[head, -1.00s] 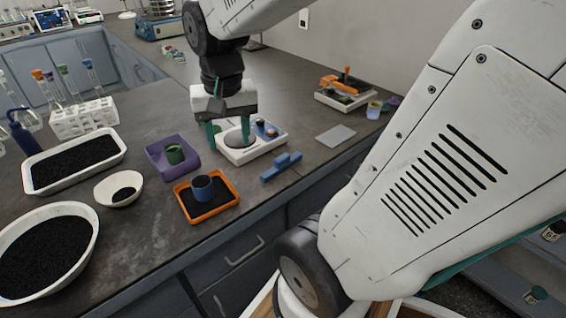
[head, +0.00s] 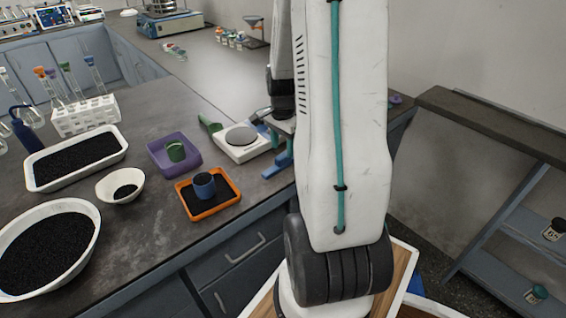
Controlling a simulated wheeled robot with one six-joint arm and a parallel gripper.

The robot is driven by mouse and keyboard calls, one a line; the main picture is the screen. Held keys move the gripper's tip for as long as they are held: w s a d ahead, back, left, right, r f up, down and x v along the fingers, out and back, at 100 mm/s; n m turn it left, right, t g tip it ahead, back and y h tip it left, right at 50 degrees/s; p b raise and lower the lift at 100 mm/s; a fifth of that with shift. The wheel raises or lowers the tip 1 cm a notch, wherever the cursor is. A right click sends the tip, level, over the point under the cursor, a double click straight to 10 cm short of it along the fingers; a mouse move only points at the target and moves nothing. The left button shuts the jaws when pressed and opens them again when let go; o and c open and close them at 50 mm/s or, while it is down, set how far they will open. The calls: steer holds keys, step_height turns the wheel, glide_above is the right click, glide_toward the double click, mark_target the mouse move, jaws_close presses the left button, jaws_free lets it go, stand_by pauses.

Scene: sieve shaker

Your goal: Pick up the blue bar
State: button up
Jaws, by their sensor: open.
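The blue bar (head: 276,166) lies on the dark counter near its front edge, right of the white scale. Its right part is hidden behind my arm. My gripper (head: 283,147) is only partly visible at the left edge of my arm, with a teal finger close above the bar. The jaws are open, and the bar still rests on the counter. Whether a finger touches the bar is hidden.
The white scale (head: 232,151) with a round grey plate stands just left of the bar. An orange tray (head: 207,213) with a blue cup (head: 204,186) and a purple tray (head: 158,157) with a green cup (head: 176,150) are further left. A green scoop (head: 210,124) lies behind.

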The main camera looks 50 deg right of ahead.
mark_target(283, 155)
step_height(283, 155, down, 4)
steer(key=shift+s+f, duration=0.1)
steer(key=shift+s, duration=0.05)
jaws_close()
stand_by(0.3)
